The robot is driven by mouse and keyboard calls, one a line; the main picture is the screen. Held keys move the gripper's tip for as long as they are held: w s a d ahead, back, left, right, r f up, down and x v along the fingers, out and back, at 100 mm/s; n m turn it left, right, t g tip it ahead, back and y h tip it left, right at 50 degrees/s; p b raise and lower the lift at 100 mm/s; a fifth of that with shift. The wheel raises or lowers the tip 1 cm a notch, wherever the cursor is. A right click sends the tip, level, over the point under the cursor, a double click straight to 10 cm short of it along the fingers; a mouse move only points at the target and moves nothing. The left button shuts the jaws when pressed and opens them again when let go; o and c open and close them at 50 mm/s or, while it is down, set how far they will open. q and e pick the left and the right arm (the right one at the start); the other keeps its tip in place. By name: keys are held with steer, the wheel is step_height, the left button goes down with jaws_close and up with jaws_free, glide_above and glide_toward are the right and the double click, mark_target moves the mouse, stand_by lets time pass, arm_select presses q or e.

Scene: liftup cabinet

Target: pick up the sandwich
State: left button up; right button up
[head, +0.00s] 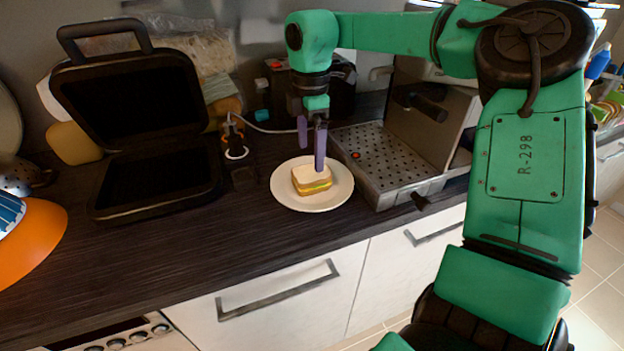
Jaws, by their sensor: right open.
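The sandwich (311,180) is small, with pale bread and a yellow-green filling. It lies on a round white plate (334,198) on the dark countertop. My right gripper (312,160) points down from above, with purple fingers apart and empty. One finger overlaps the sandwich's far edge in the picture; I cannot tell if it touches. The other finger is further left, over the plate's far side. My left gripper is not in view.
An open black sandwich press (150,180) stands left of the plate. A silver espresso machine (400,150) stands close on the right. An orange bowl-like object (35,240) is at the left edge. The counter (190,245) in front is clear.

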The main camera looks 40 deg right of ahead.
mark_target(312, 172)
step_height(312, 172, down, 7)
steer(key=shift+s+r+p, duration=0.15)
steer(key=shift+r+p, duration=0.05)
steer(key=shift+p, duration=0.5)
steer(key=shift+d+f, duration=0.1)
steer(key=shift+f, duration=0.15)
steer(key=shift+r, duration=0.1)
steer(key=c, duration=1.2)
step_height(312, 172, up, 20)
